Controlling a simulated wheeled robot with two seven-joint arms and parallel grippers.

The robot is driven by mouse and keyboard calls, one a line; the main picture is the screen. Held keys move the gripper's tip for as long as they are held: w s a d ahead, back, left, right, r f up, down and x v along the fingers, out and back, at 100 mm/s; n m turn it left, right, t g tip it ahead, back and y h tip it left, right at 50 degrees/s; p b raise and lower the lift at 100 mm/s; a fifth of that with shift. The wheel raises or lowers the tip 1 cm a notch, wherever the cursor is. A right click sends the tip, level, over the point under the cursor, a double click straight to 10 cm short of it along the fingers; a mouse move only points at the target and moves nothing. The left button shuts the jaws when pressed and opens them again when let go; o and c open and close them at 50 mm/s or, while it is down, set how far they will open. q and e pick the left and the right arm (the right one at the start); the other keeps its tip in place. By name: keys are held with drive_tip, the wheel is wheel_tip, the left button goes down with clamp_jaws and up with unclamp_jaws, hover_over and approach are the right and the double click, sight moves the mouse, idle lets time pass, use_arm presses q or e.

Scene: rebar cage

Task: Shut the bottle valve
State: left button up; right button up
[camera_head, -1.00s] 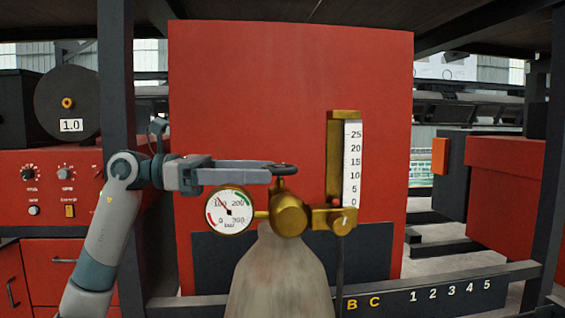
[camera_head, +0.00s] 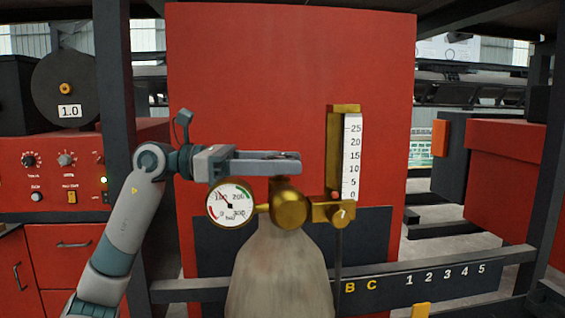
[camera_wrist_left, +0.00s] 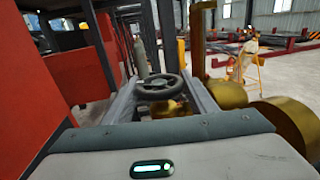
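The grey gas bottle (camera_head: 279,270) stands upright in front of the red panel, with a brass valve body (camera_head: 288,208) on top. The dark valve handwheel (camera_wrist_left: 160,87) shows in the left wrist view between my two fingers. In the head view the fingers hide it. My left gripper (camera_head: 290,160) reaches in from the left at handwheel height, above the valve body. Its fingers are spread, one on each side of the wheel. They lie close to the rim; I cannot tell whether they touch it. My right gripper is not in view.
A round pressure gauge (camera_head: 232,204) sits left of the valve, just below my gripper. A brass flowmeter with a white scale (camera_head: 352,155) rises at its right. A dark post (camera_head: 116,120) stands left, and a lettered rail (camera_head: 440,277) crosses low.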

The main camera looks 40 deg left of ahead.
use_arm(q)
drive_tip(key=shift+m+g+h, duration=0.3)
drive_tip(key=shift+g, duration=0.1)
drive_tip(key=m+g+h, duration=0.2)
drive_tip(key=g, duration=0.1)
drive_tip(key=shift+r+m+p, duration=0.2)
drive_tip(key=shift+m+p, duration=0.1)
drive_tip(key=shift+p, duration=0.1)
drive_tip(key=m+g+p, duration=0.1)
drive_tip(key=g, duration=0.2)
drive_tip(key=m+g+h, duration=0.1)
drive_tip(key=m+g, duration=0.1)
drive_tip(key=shift+s+m+g+h+p, duration=0.1)
drive_tip(key=shift+m+g+h+p, duration=0.2)
drive_tip(key=shift+g+p, duration=0.1)
drive_tip(key=m+g, duration=0.2)
drive_tip(key=g, duration=0.2)
drive_tip(key=shift+m+p, duration=0.35)
drive_tip(key=shift+m, duration=0.05)
drive_tip(key=m+g, duration=0.1)
drive_tip(key=g, duration=0.1)
drive_tip(key=shift+s+f+m+g, duration=0.1)
drive_tip(key=shift+m+g, duration=0.2)
drive_tip(key=shift+g, duration=0.1)
drive_tip(key=shift+s+m+g+y+b, duration=0.1)
drive_tip(key=shift+m+g+y+b, duration=0.9)
drive_tip(key=shift+g, duration=0.8)
drive_tip(key=shift+m, duration=0.3)
drive_tip(key=o, duration=1.1)
drive_tip(key=shift+c, duration=0.2)
